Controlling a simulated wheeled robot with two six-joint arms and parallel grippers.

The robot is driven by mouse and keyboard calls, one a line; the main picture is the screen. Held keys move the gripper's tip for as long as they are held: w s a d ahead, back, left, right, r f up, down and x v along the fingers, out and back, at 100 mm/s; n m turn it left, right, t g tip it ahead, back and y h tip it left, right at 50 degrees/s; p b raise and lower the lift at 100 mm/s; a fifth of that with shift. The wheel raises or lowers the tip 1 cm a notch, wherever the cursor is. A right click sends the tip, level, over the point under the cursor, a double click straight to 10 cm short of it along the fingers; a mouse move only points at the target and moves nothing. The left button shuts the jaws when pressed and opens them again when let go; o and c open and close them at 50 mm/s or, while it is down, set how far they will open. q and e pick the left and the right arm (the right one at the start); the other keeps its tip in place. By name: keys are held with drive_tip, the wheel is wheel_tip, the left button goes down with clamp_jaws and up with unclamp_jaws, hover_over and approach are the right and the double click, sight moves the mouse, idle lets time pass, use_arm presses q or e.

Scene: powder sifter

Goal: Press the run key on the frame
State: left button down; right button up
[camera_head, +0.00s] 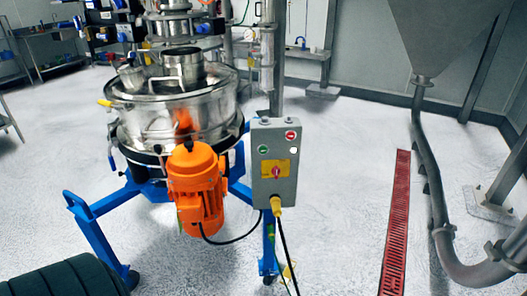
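A grey control box (262,190) stands upright on the blue frame (93,232) of the powder sifter, right of the orange motor (196,185). Its front carries a green key (263,149) at the left, a red key (290,135) at the upper right and a white key (293,150) below the red one. A red rotary switch (276,171) sits on a yellow plate lower down. The key labels are too small to read. No hand or finger of either gripper shows, and nothing touches the box front.
The round steel sifter (160,118) stands behind the motor. A yellow plug and black cable (283,240) hang below the box. A red floor grate (396,230), a grey hopper (432,35) and a curved pipe (432,180) are at right. Floor between box and grate is clear.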

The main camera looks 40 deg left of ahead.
drive_tip(key=shift+d, duration=0.5)
drive_tip(key=shift+a, duration=0.1)
drive_tip(key=shift+a, duration=0.65)
drive_tip(key=shift+d, duration=0.1)
